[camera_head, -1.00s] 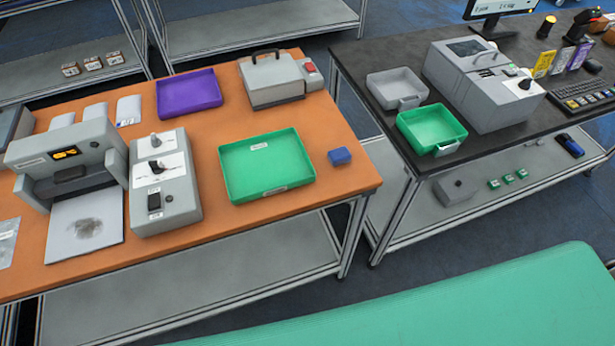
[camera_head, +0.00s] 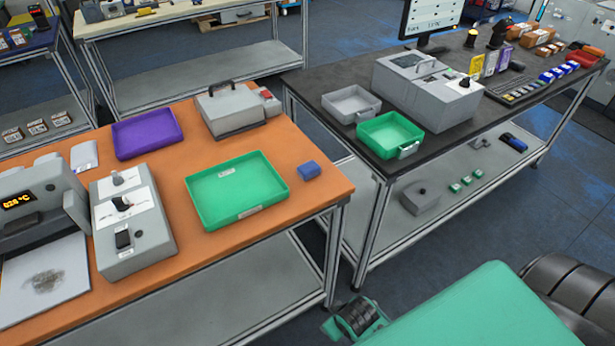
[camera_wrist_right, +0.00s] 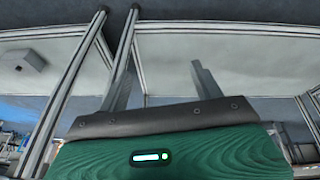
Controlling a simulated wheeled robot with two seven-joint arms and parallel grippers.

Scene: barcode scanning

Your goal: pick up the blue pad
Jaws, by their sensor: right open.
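The blue pad (camera_head: 309,171) is a small blue block lying on the orange table (camera_head: 330,187) near its right edge. It sits just right of the shallow green tray (camera_head: 237,190), apart from it. My right gripper (camera_wrist_right: 165,40) shows in the right wrist view with two grey fingers spread apart and nothing between them. Table legs and a shelf are behind the fingers. The pad is not visible in that view. Neither gripper shows in the head view, so the left one is out of sight.
A purple tray (camera_head: 147,133), a grey handled box (camera_head: 231,111) and a grey switch unit (camera_head: 132,222) stand on the orange table. A black table (camera_head: 466,128) with a green bin (camera_head: 389,134) is to the right, past a narrow gap. Open floor (camera_head: 440,235) lies in front.

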